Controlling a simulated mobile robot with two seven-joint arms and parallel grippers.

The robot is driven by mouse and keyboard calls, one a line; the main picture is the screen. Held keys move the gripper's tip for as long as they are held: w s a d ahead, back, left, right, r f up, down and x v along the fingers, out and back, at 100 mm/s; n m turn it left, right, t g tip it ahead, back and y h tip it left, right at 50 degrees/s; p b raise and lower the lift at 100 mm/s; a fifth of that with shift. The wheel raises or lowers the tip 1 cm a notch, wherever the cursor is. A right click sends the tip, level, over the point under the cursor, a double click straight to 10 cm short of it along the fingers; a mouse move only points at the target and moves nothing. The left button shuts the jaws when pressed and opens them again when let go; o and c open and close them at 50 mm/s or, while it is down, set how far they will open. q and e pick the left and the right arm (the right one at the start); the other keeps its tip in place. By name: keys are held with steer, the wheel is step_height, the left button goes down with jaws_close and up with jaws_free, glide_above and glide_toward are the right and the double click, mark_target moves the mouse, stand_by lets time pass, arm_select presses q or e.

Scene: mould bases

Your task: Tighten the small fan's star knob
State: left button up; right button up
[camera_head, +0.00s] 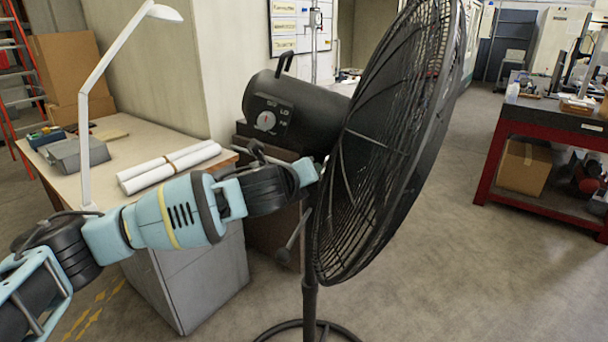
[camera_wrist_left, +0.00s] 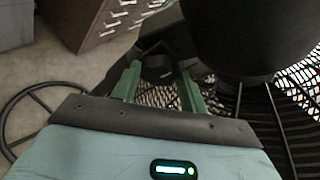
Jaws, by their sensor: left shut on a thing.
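The black fan (camera_head: 385,150) stands on a pole with a round foot ring, its cage facing right and tilted. Its motor housing (camera_head: 295,110) has a dial on the back. My left gripper (camera_head: 308,172) reaches in below the housing, near the top of the pole; its fingertips are hidden there. In the left wrist view its two green fingers (camera_wrist_left: 158,80) are shut on a dark part, the star knob (camera_wrist_left: 156,73), mostly hidden between them. The fan's housing and cage also show there. My right gripper is not in view.
A beige desk (camera_head: 120,150) with a white lamp (camera_head: 90,100) and rolled paper (camera_head: 170,165) stands behind my left arm. A thin lever (camera_head: 292,238) sticks out by the pole. A red workbench (camera_head: 545,130) is at the right, with open floor before it.

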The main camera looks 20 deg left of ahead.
arm_select(q)
steer(key=o, duration=0.7)
steer(key=v, duration=0.7)
steer(key=shift+s, duration=0.4)
steer(key=shift+r, duration=0.1)
